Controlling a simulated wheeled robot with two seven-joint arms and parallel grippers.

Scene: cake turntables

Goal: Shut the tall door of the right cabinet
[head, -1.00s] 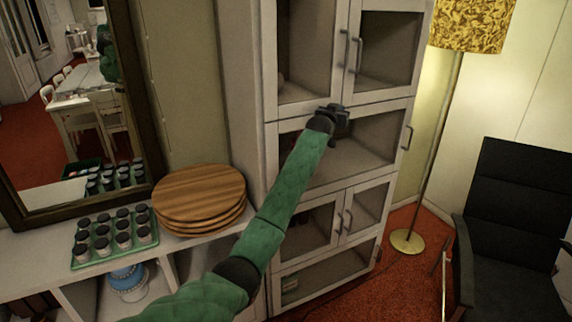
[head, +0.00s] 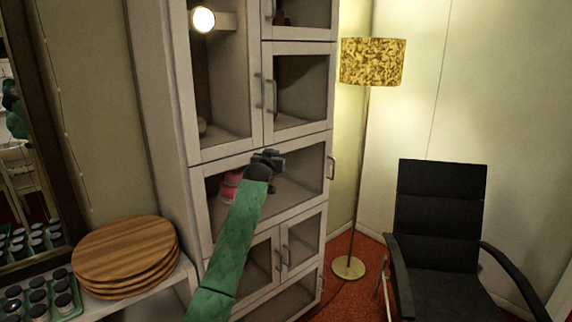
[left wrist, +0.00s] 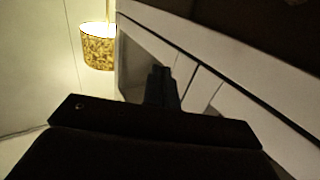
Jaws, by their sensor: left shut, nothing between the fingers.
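The cabinet (head: 165,90) stands in the middle of the head view. Its tall glass door (head: 222,75) is at the upper left, with a handle on its right edge; it looks flush with the cabinet front, with no clear gap. My left gripper (head: 268,158) is shut and empty, in front of the rail below the doors, lower than the tall door's handle. I cannot tell whether it touches the cabinet. In the left wrist view the dark gripper (left wrist: 163,75) points along pale cabinet panels. My right gripper is not in view.
Smaller doors sit right of the tall one and below. A wide compartment (head: 290,185) holds something red. A floor lamp (head: 372,62) and a black chair (head: 440,215) stand to the right. Round wooden boards (head: 125,250) and a tray of jars (head: 40,295) lie at left.

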